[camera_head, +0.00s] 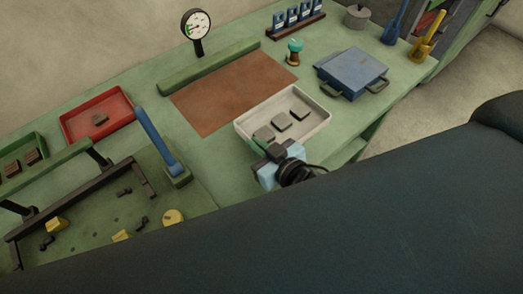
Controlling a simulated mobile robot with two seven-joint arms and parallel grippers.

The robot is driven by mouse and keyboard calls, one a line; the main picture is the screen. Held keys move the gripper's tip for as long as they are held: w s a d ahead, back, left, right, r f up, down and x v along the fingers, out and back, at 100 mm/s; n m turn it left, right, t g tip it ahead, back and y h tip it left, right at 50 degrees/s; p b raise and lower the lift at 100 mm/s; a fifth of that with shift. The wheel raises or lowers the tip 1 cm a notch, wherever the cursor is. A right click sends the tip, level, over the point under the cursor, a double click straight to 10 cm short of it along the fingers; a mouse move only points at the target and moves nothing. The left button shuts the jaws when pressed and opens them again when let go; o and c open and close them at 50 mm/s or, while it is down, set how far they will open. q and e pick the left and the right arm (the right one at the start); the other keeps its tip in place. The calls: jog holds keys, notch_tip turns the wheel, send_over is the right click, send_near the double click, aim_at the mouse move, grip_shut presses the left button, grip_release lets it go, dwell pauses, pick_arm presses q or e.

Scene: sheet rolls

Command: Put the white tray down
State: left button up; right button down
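The white tray (318,118) is near the front edge of the green bench, right of the brown mat. It looks about level and holds three grey square pieces (281,123). I cannot tell whether its underside touches the bench. My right gripper (268,150) is at the tray's near left corner, with its fingers at the rim. It appears shut on the rim, though the fingertips are partly hidden. My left gripper is not in view.
The brown mat (225,95) is bare, with a green bar (210,67) behind it. A blue case (352,70) stands right of the tray, and a green-topped knob (294,50) behind it. A red tray (98,115) and a blue lever (157,138) are left.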

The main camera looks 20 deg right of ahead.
aim_at(257, 159)
jog(key=shift+f, duration=1.15)
jog(key=shift+f+b, duration=0.4)
jog(key=shift+f, duration=1.25)
jog(key=shift+f, duration=0.2)
jog(key=c, duration=1.6)
grip_release()
jog(key=shift+r, duration=0.1)
